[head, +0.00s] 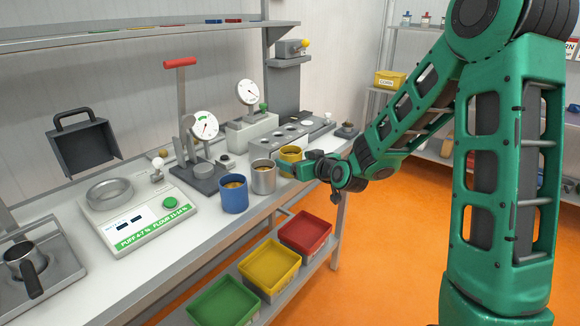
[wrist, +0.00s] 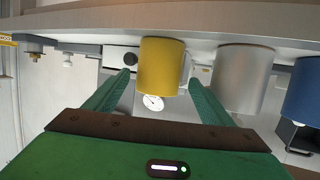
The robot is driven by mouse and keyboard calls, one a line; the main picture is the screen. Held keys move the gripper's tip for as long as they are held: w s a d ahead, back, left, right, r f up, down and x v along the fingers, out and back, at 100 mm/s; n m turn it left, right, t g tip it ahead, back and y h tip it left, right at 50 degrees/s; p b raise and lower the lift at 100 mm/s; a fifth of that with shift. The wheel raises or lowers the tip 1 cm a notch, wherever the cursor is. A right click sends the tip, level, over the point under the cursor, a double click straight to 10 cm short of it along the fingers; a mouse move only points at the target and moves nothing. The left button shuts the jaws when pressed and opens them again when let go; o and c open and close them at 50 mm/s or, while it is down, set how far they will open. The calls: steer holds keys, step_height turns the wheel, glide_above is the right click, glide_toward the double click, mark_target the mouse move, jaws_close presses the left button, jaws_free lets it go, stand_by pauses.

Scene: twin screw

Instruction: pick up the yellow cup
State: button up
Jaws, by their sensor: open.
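The yellow cup (head: 289,156) stands on the bench at the right end of a row of cups in the head view. In the wrist view the yellow cup (wrist: 161,66) appears between the tips of my two fingers, with gaps on both sides. My gripper (head: 290,168) reaches toward it from the right, low against the cup. In the wrist view my gripper (wrist: 160,85) is open, one finger on each side. Part of the cup is hidden behind my gripper in the head view.
A silver cup (head: 263,178) stands close left of the yellow cup, near one finger, and a blue cup (head: 233,195) beyond it. Gauges (head: 203,126) stand behind. Red (head: 318,245), yellow (head: 284,283) and green (head: 237,318) bins sit on the shelf below.

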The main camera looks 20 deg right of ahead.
steer(key=x, duration=0.4)
steer(key=shift+w+r, duration=0.15)
steer(key=shift+w, duration=0.15)
steer(key=c, duration=1.2)
steer(key=shift+r, duration=0.1)
